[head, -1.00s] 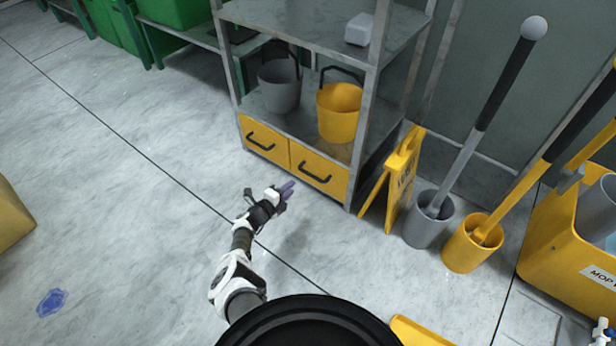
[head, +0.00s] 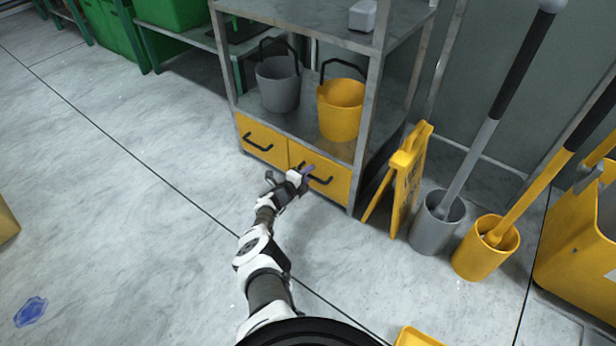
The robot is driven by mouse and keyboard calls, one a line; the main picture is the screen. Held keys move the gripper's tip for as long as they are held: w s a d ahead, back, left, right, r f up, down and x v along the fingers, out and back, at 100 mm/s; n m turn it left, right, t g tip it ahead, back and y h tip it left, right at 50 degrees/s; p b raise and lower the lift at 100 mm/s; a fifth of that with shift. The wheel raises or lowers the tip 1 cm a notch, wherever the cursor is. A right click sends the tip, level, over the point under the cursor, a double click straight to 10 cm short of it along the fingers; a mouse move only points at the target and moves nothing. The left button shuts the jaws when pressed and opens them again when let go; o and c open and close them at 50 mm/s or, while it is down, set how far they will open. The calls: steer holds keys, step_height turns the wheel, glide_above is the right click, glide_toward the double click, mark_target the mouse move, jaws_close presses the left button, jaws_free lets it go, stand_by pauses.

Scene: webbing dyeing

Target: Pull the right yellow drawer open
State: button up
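The right yellow drawer (head: 334,187) is at the bottom right of the metal shelf unit, and its front looks flush with the shut left yellow drawer (head: 262,138). Its dark bar handle (head: 322,179) is partly hidden by my gripper.
A grey bucket (head: 278,83) and a yellow bucket (head: 341,110) stand on the shelf above the drawers. A yellow folding floor sign (head: 407,183) stands just right of the unit, beside a grey brush holder (head: 437,222) and a yellow one (head: 486,248).

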steer(key=shift+c, duration=0.4)
jaws_close()
steer(key=f+p+v, duration=0.2)
steer(key=p+v, duration=0.3)
steer(key=v, duration=0.6)
steer(key=f+p+v, duration=0.2)
steer(key=p+v, duration=0.4)
steer(key=v, duration=0.4)
steer(key=shift+v, duration=0.8)
steer(key=shift+f, duration=0.35)
